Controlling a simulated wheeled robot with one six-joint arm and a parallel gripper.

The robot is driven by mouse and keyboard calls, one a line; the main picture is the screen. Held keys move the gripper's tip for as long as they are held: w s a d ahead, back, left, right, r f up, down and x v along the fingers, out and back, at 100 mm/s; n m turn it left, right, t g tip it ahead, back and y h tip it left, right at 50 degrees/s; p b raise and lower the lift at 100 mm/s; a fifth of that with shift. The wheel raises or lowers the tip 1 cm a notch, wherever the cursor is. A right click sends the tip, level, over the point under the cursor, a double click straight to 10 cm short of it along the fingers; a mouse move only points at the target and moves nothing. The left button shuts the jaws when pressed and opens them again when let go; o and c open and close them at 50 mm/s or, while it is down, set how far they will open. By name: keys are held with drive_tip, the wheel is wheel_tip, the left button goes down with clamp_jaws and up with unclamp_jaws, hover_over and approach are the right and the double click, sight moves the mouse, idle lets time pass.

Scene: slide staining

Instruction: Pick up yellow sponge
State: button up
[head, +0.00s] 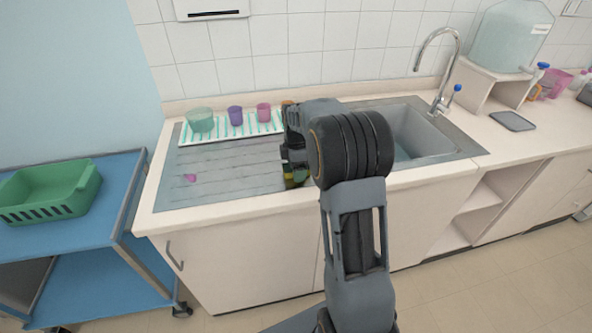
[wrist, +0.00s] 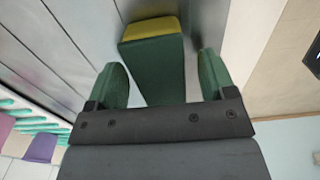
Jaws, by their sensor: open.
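The yellow sponge (wrist: 151,28) shows in the wrist view as a block with a yellow layer and a dark green layer. It sits on the grooved metal drainboard near its front edge. My gripper (wrist: 161,68) is open, with one green-padded finger on each side of the sponge's green part. Gaps show between the sponge and both fingers. The yellow end extends past the fingertips. In the head view my gripper (head: 293,163) is low over the drainboard, and only a small yellowish bit of the sponge (head: 290,183) shows below it. My arm hides part of this area.
A small pink item (head: 190,178) lies on the drainboard's left. The sink (head: 425,135) and faucet (head: 440,70) are right. The drainboard's middle is clear.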

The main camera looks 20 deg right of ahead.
drive_tip(key=shift+f, duration=0.3)
drive_tip(key=c, duration=1.1)
drive_tip(key=shift+o, duration=0.2)
drive_tip(key=shift+r, duration=0.1)
drive_tip(key=shift+r, duration=0.65)
drive_tip(key=s+d+r+b, duration=0.1)
drive_tip(key=s+r, duration=1)
drive_tip(key=s, duration=0.3)
drive_tip(key=shift+d+r, duration=0.25)
drive_tip(key=shift+d, duration=0.05)
